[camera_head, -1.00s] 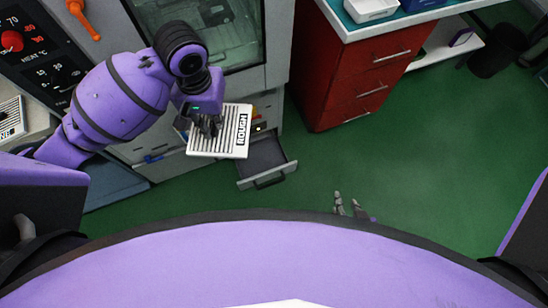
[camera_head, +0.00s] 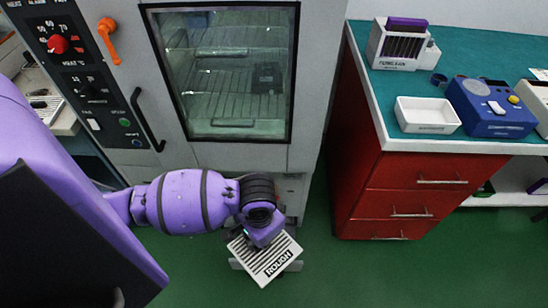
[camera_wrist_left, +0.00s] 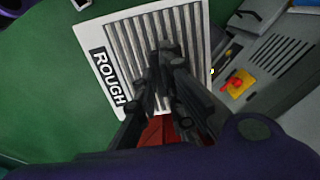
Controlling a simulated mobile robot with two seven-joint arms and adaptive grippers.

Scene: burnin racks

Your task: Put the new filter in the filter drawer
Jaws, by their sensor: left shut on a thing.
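The new filter (camera_head: 268,258) is a white slatted panel marked ROUGH. My left gripper (camera_wrist_left: 167,52) is shut on it, with both dark fingers over the slats in the left wrist view, where the filter (camera_wrist_left: 120,42) fills the upper middle. In the head view my purple wrist hides the fingers and part of the filter. The filter drawer (camera_head: 294,266) is pulled out low on the front of the chamber; only grey edges show on either side of the filter, which covers its inside. I cannot tell whether they touch. My right gripper is out of view.
The chamber with its glass door (camera_head: 225,75) and handle (camera_head: 147,120) stands above the drawer. A red drawer cabinet (camera_head: 370,190) stands to the right, with green floor (camera_head: 330,275) in front. A yellow-and-red switch (camera_wrist_left: 238,84) is on the grey casing.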

